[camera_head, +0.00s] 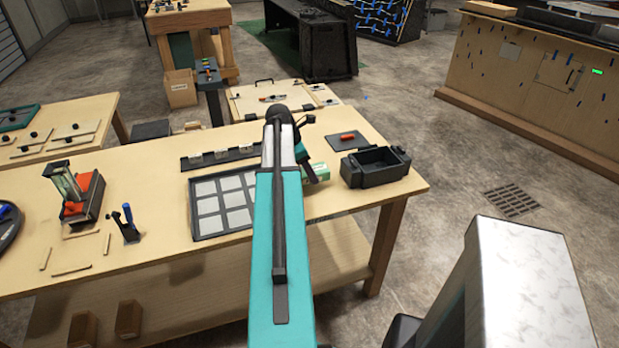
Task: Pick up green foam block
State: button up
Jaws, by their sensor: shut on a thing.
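The green foam block (320,172) is a pale green piece at the right part of the wooden table, partly hidden behind my arm. My gripper (313,172) reaches down to it and is shut on it. Much of the gripper is hidden by my teal arm, so the fingertips are hard to make out. The block is at or just above the table top; I cannot tell whether it touches.
A black open bin (375,167) stands close to the right of the block. A dark tray with grey squares (222,204) lies to the left. A dark plate with a red piece (347,138) lies behind. The table's right edge (418,188) is near.

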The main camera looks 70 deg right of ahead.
jog(key=a+b, duration=0.1)
jog(key=a, duration=0.4)
jog(key=s+a+r+b, duration=0.1)
jog(key=a, duration=0.4)
jog(key=s+a+b, duration=0.1)
jog(key=a, duration=0.4)
jog(key=shift+a+r, duration=0.2)
jog(key=shift+a, duration=0.2)
